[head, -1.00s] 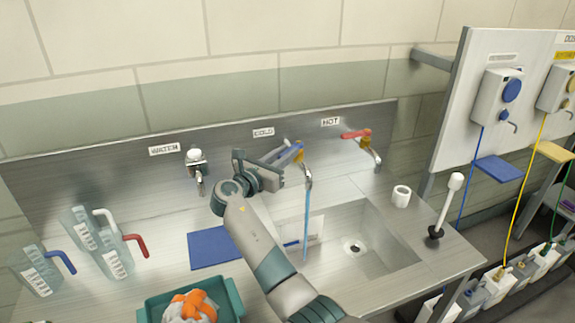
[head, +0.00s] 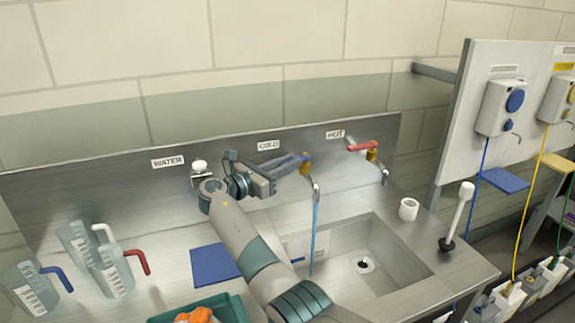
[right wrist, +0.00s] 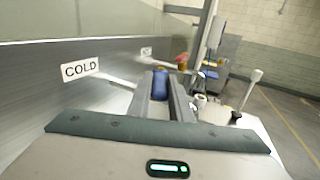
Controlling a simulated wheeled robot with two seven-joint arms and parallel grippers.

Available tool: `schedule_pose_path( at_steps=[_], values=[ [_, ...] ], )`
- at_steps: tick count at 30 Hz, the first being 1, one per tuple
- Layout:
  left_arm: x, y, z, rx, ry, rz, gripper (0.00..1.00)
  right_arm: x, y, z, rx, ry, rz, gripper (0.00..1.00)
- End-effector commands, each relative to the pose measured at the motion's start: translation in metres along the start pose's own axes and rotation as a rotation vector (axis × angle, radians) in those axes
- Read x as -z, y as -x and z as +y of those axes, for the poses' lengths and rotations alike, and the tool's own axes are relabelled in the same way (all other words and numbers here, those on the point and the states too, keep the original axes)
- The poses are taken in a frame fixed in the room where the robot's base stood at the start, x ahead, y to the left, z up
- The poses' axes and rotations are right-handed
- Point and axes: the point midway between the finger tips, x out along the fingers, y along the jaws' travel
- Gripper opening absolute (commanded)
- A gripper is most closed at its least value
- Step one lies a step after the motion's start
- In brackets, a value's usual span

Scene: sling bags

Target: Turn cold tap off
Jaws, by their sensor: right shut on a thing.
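The cold tap (head: 316,188) stands under the COLD label (head: 268,145) on the metal back panel. Its blue lever (head: 293,160) points left, towards my gripper. A blue stream of water (head: 313,238) runs from its spout into the sink. My right gripper (head: 280,169) is at the lever from the left. In the right wrist view the blue lever (right wrist: 161,84) lies between the two fingers (right wrist: 161,78), which are shut on it. The fingers partly hide the lever. My left gripper is not in view.
The hot tap (head: 377,160) with a red lever is just right. The water tap (head: 199,173) is left, partly behind my arm. A white cup (head: 408,209) and a plunger-like brush (head: 458,213) stand right of the sink (head: 385,262).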

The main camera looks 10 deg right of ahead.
Motion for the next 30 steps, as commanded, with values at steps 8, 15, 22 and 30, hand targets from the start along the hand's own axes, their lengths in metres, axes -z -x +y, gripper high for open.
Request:
schedule_pose_path(
  at_steps=[8,15,22,30],
  values=[
    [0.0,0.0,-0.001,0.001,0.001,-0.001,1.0,0.0,0.0,0.0,-0.001,-0.001,0.001,0.38],
    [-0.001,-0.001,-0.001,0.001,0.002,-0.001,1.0,-0.002,0.0,0.0,-0.001,-0.002,0.0,0.38],
    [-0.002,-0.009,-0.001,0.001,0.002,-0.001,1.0,-0.018,0.0,0.0,-0.001,-0.004,0.0,0.38],
    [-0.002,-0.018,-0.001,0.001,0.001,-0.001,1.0,-0.046,-0.004,-0.011,-0.001,-0.004,0.001,0.38]
  ],
)
